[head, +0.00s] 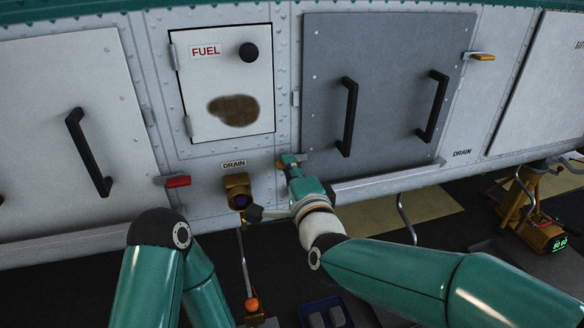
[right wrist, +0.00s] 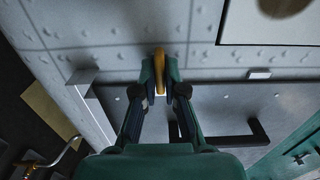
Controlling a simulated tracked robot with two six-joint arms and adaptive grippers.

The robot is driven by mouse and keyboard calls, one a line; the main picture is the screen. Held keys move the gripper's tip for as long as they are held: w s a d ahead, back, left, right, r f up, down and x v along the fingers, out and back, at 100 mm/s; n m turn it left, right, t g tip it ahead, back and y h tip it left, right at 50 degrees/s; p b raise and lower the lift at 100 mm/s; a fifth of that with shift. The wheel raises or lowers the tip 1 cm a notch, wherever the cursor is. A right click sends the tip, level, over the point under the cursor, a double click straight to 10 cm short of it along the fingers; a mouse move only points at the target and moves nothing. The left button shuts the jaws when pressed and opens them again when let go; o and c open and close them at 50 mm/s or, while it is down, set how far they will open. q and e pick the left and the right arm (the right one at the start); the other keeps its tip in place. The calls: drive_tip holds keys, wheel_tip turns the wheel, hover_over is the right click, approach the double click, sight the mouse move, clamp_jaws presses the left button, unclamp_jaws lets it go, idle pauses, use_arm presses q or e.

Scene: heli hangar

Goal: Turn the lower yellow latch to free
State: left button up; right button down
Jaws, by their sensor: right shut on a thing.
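The lower yellow latch (right wrist: 160,60) shows in the right wrist view between my right gripper's fingertips. In the head view only a small bit of this latch (head: 306,157) shows, at the lower left edge of the grey panel (head: 390,60). My right gripper (head: 291,160) is shut on it there, and its green fingers (right wrist: 160,88) also show in the right wrist view. The upper yellow latch (head: 482,57) sticks out sideways at the panel's upper right edge. My left gripper is out of view; only its arm shows at the bottom left.
Two black handles (head: 348,115) (head: 432,105) stand out from the grey panel. A brass drain fitting (head: 237,190) is just left of my right gripper. A red latch (head: 178,181) sits at the left panel. A yellow-orange device (head: 535,215) stands at the right.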

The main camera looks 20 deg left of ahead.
drive_tip(key=shift+f, duration=0.1)
drive_tip(key=n+b, duration=0.3)
drive_tip(key=n, duration=1.5)
drive_tip(key=shift+f, duration=0.2)
idle(0.5)
drive_tip(key=c, duration=1.2)
unclamp_jaws()
drive_tip(key=shift+w+a, duration=0.1)
drive_tip(key=shift+c, duration=0.2)
drive_tip(key=shift+r, duration=0.1)
